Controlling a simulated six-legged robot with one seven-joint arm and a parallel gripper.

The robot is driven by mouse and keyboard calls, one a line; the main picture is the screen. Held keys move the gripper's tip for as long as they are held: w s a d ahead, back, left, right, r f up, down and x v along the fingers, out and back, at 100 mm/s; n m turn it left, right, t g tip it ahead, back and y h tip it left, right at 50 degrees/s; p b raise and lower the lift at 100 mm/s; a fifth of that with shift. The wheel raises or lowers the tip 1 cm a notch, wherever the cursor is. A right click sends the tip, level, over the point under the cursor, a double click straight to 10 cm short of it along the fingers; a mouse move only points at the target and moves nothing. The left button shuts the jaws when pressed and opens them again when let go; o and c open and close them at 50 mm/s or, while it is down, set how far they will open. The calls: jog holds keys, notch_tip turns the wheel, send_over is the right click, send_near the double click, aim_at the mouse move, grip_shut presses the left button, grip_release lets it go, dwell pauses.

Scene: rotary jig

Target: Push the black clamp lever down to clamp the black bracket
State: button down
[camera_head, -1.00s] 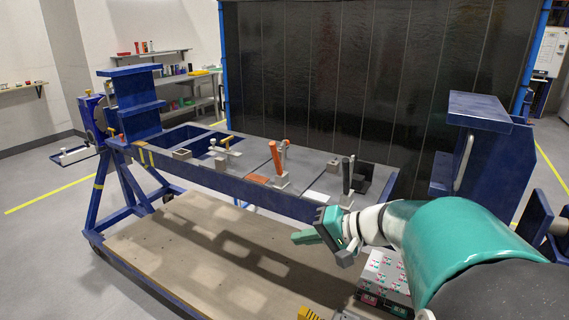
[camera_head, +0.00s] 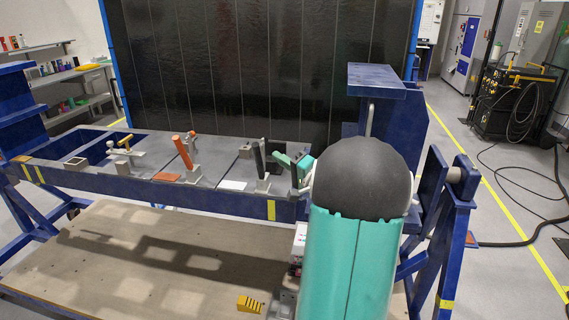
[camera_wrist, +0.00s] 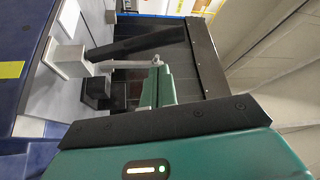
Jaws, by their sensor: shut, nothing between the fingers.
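The black clamp lever (camera_head: 258,158) stands nearly upright on its grey clamp base (camera_head: 262,184), toward the right of the blue jig table. In the wrist view the lever (camera_wrist: 135,43) extends sideways from the base (camera_wrist: 67,59), with the grey clamp arm (camera_wrist: 130,64) beside it, also raised. The black bracket (camera_wrist: 97,92) sits by the clamp and is partly hidden behind my gripper in the head view. My gripper (camera_head: 279,158) is shut and empty, just right of the lever's upper part. Its green fingers (camera_wrist: 155,87) show near the clamp arm's tip; I cannot tell whether they touch it.
An orange-handled clamp (camera_head: 184,152) and another clamp (camera_head: 125,145) stand farther left on the jig table (camera_head: 150,190). A blue upright with a plate (camera_head: 376,78) rises close behind my arm. A dark screen (camera_head: 250,60) stands behind the table.

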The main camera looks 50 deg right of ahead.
aim_at(259, 160)
jog(key=w, duration=0.2)
jog(key=w+r, duration=0.1)
jog(key=w, duration=0.2)
jog(key=shift+a+f, duration=0.1)
jog(key=shift+a, duration=0.1)
dwell(0.3)
jog(key=shift+n, duration=0.3)
